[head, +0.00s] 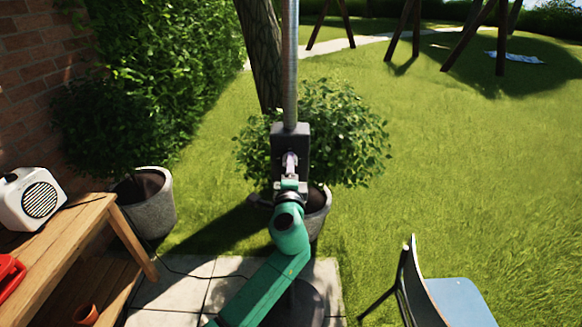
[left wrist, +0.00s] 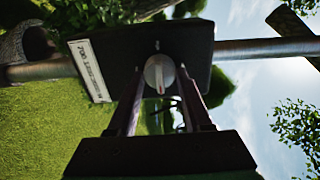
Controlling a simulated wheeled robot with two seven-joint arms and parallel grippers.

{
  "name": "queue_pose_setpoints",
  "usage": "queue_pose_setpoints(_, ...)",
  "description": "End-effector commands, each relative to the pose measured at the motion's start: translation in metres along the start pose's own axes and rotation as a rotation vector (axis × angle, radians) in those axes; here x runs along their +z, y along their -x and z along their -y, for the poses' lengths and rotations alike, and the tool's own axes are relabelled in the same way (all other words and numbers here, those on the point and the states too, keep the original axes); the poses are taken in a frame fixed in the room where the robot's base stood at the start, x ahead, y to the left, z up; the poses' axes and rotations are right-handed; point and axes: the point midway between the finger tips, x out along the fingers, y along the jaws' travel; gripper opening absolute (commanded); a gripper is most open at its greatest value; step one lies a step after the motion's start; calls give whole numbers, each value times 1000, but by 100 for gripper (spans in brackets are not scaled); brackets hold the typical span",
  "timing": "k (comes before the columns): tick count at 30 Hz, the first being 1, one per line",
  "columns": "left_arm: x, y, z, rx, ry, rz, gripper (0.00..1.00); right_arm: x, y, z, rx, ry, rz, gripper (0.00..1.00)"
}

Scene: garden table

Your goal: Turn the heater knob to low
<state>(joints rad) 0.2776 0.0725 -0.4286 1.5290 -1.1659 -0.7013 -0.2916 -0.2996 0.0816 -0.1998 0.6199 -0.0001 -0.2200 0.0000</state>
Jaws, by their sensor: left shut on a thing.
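The heater control is a dark box (head: 283,140) on a metal pole; it also shows in the left wrist view (left wrist: 195,42). My left gripper (head: 290,163) reaches the front of this box. In the left wrist view its two fingers (left wrist: 158,92) stand on either side of the round pale knob (left wrist: 159,70) and are shut on it. A reddish pointer line on the knob points down in that view. A white label (left wrist: 90,70) with sideways text is on the box; I cannot read it surely. My right gripper is not in view.
A wooden bench (head: 70,245) with a white radio (head: 30,198) stands at the left. A potted bush (head: 345,130) is behind the heater. A blue-seated chair (head: 455,300) stands at the lower right. Open lawn (head: 470,170) lies to the right.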

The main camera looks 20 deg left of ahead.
Motion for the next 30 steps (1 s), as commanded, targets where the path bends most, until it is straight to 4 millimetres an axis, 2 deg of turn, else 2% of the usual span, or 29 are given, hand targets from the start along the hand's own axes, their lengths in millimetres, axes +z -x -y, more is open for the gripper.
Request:
queue_pose_setpoints(1, 3, -2, 7, -13, 1, 6, 0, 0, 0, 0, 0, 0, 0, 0)
queue_pose_setpoints(7, 3, -2, 8, -14, 2, 6, 0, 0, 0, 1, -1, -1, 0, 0)
queue_pose_setpoints(8, 3, -2, 8, -14, 2, 6, 58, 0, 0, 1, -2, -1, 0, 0)
queue_pose_setpoints(9, 3, -2, 8, -14, 3, 5, 73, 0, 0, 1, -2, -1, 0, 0)
queue_pose_setpoints(10, 2, -2, 7, -13, 3, 5, 81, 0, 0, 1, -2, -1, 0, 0)
queue_pose_setpoints(19, 1, 0, 3, -6, 2, 2, 81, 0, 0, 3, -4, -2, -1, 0)
queue_pose_setpoints(23, 0, 10, 1, -6, 4, 0, 81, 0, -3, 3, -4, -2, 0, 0)
queue_pose_setpoints(26, 1, 29, -1, -4, 5, 0, 81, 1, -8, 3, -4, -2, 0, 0)
queue_pose_setpoints(30, 1, 70, -4, -3, 6, 0, 81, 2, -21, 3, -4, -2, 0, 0)
